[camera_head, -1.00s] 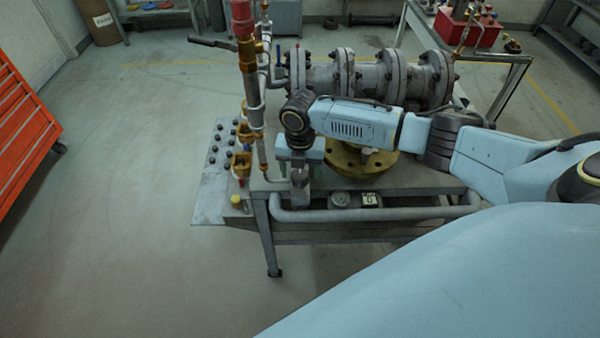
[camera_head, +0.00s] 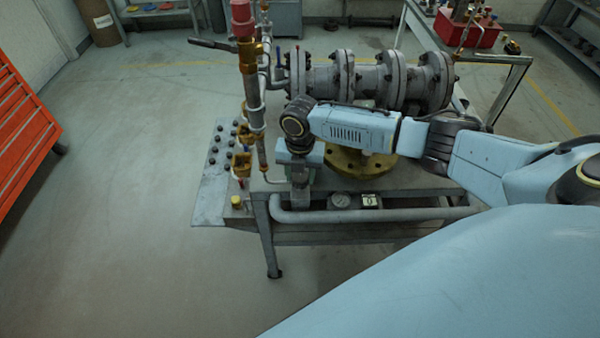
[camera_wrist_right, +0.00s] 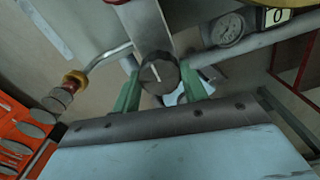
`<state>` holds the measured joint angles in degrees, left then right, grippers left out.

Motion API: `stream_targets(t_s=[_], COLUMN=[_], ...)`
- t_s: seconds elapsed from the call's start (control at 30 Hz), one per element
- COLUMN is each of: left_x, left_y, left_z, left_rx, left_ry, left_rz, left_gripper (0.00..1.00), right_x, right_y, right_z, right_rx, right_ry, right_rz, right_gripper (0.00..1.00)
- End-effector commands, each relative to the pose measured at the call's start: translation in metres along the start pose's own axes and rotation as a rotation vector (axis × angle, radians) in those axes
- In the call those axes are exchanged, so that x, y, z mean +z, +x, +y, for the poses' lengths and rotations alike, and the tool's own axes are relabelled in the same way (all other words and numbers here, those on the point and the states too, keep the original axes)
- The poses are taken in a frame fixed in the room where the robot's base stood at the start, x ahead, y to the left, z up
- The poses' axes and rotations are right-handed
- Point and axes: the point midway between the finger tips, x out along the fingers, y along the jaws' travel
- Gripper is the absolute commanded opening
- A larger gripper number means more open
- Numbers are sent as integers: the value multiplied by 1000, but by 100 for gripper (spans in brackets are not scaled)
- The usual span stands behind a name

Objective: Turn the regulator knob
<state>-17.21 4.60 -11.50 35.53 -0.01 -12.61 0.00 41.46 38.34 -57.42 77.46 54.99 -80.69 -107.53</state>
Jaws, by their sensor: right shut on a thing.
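The regulator knob (camera_wrist_right: 158,74) is dark and round with a white pointer line, in the middle of the right wrist view. It sits at the end of a grey metal bar or bracket. My right gripper (camera_wrist_right: 160,84) has its green fingers on either side of the knob and is shut on it. In the head view the right gripper (camera_head: 300,184) points down at the front left of the workbench, and the knob cannot be made out there. My left gripper is not in view.
A round gauge (camera_head: 340,201) and a small counter reading 0 (camera_head: 370,200) sit right of the gripper. A grey pipe (camera_head: 420,214) runs along the bench front. A flanged valve body (camera_head: 370,82) lies behind my arm.

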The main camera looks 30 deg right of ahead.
Motion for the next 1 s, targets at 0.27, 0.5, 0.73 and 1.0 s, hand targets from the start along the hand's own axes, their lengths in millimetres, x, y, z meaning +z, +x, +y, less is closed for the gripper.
stream_targets(t_s=[0.27, 0.5, 0.73, 1.0], left_x=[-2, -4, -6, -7], left_y=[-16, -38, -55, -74], left_z=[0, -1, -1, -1], left_rx=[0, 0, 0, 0], left_ry=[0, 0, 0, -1], left_rz=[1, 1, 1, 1], left_gripper=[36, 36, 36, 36], right_x=[0, 0, 0, 0], right_y=[-3, -4, -4, -3], right_z=[0, 0, 0, 0], right_rx=[-2, -1, -1, -2], right_ry=[126, 333, 553, 810], right_rz=[2, 2, 1, 0], right_gripper=[20, 20, 20, 20])
